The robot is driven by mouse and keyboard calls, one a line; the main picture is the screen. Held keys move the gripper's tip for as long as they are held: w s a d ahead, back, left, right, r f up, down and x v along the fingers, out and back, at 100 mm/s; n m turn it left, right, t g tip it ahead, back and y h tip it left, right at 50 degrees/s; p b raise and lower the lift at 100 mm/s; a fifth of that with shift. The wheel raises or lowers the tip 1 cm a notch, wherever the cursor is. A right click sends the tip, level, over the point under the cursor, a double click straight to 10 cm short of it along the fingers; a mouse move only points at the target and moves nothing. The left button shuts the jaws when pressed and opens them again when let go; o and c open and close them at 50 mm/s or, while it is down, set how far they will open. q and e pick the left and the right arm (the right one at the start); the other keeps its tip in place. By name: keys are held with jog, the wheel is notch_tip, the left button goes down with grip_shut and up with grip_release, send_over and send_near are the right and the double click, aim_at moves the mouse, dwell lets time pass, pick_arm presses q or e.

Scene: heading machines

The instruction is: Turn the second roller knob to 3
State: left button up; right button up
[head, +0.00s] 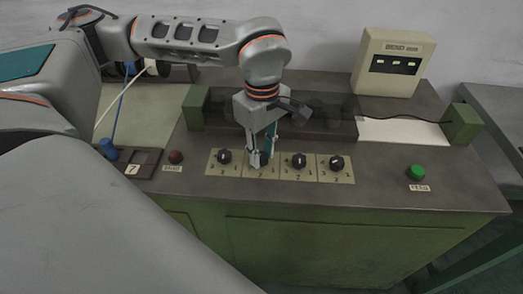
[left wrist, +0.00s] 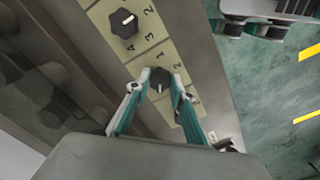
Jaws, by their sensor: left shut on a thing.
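A row of black dial knobs sits on beige plates along the machine's front panel. My left gripper (head: 262,160) reaches down over the second plate from the left and hides most of its knob in the head view. In the left wrist view, the second knob (left wrist: 160,78) is between the gripper's two teal fingers (left wrist: 161,92), which are shut on it. Its white mark shows on its face, but I cannot read its exact setting. The first knob (head: 224,157), third knob (head: 299,161) and fourth knob (head: 337,163) stand clear. My right gripper is not in view.
A red button (head: 176,157) is left of the knobs and a green button (head: 416,172) is far right. A cream display box (head: 393,62) stands at the back. The panel between the fourth knob and green button is clear.

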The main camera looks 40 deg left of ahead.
pick_arm(q)
jog(key=shift+r+n+p, duration=0.15)
jog(key=shift+n+p, duration=0.3)
jog(key=shift+n, duration=0.55)
jog(key=n+p, duration=0.1)
jog(key=n, duration=0.1)
jog(key=shift+n, duration=0.4)
jog(key=n, duration=0.2)
jog(key=shift+n+p, duration=0.3)
jog(key=n, duration=0.2)
jog(key=shift+n, duration=0.3)
jog(key=shift+w+n+p, duration=0.1)
jog(key=shift+n+p, duration=0.2)
jog(key=shift+n, duration=0.2)
jog(key=o, duration=1.1)
